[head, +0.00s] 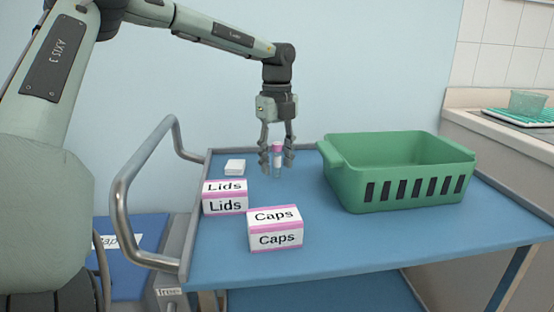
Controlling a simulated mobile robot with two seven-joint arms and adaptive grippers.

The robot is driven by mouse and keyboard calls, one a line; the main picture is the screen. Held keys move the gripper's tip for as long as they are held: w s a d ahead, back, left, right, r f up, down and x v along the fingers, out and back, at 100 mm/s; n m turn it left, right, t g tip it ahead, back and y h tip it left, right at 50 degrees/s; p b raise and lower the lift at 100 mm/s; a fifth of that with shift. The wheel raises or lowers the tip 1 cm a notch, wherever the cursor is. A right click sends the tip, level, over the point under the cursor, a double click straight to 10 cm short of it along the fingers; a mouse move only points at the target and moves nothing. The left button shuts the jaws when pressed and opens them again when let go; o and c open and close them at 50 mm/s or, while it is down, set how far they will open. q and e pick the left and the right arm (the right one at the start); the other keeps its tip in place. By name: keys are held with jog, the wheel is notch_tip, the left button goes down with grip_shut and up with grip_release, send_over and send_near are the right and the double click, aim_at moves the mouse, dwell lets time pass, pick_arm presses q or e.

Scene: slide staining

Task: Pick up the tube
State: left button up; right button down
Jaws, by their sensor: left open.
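The tube (277,163) is small and clear with a pink cap. It stands upright towards the back of the blue trolley top (340,232). My left gripper (277,166) points straight down over the tube. Its two fingers are open, one on each side of the tube's upper part. I see a gap between at least the left finger and the tube; contact on the right is too small to tell. My right gripper is not in view.
A Lids box (225,206) and a Caps box (275,238) stand in front of the tube. A small white item (235,166) lies left of it. A green basket (405,187) stands to the right. A metal handle (125,215) rises at the left edge.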

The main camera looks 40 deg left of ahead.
pick_arm(q)
jog(key=shift+f, duration=0.25)
jog(key=c, duration=0.9)
jog(key=shift+r, duration=0.1)
